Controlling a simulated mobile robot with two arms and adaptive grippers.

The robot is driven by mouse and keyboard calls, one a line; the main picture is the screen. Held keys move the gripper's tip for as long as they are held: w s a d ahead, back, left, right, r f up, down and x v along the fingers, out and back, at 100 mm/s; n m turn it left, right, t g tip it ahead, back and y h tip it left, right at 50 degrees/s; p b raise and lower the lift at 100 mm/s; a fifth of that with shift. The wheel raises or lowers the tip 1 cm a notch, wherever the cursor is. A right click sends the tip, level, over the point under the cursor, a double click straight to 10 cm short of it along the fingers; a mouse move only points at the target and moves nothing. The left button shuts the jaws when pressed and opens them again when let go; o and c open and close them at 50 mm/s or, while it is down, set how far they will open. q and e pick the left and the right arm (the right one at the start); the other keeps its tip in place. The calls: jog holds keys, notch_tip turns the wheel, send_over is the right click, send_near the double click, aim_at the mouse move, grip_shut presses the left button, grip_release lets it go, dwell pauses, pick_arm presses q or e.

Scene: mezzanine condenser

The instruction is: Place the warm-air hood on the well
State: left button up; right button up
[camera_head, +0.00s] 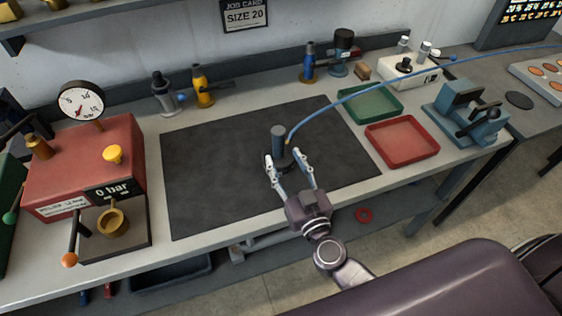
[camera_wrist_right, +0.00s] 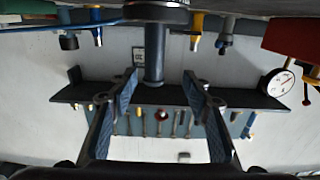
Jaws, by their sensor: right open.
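A dark grey upright post on a round dark base, with a blue hose joined to it, stands on the black mat; I take it for the warm-air hood (camera_head: 278,139). In the right wrist view the post (camera_wrist_right: 154,55) shows beyond and between my fingers, upside down. My right gripper (camera_head: 290,166) is open, with its fingertips close to the post; I cannot tell whether they touch it. A brass ring-shaped cup, perhaps the well (camera_head: 112,222), sits on a dark block before the red gauge box at the left. My left gripper is not in view.
The black mat (camera_head: 210,170) is otherwise clear. The red box (camera_head: 85,165) reads 0 bar. Green (camera_head: 372,103) and red (camera_head: 402,138) trays and a blue press (camera_head: 465,115) are on the right. The blue hose (camera_head: 400,77) arcs over the right side. Bottles stand at the back.

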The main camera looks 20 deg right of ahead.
aim_at(281, 144)
jog(key=w, duration=0.3)
jog(key=shift+w+d+f, duration=0.1)
jog(key=shift+w+f, duration=0.1)
jog(key=shift+w, duration=0.05)
jog(key=shift+w+d, duration=0.1)
jog(key=shift+w, duration=0.3)
jog(key=w, duration=0.4)
jog(key=shift+d, duration=0.15)
jog(key=shift+r, duration=0.1)
jog(key=shift+c, duration=0.8)
jog(key=c, duration=1)
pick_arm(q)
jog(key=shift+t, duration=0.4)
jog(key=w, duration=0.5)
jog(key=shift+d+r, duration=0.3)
pick_arm(e)
grip_shut()
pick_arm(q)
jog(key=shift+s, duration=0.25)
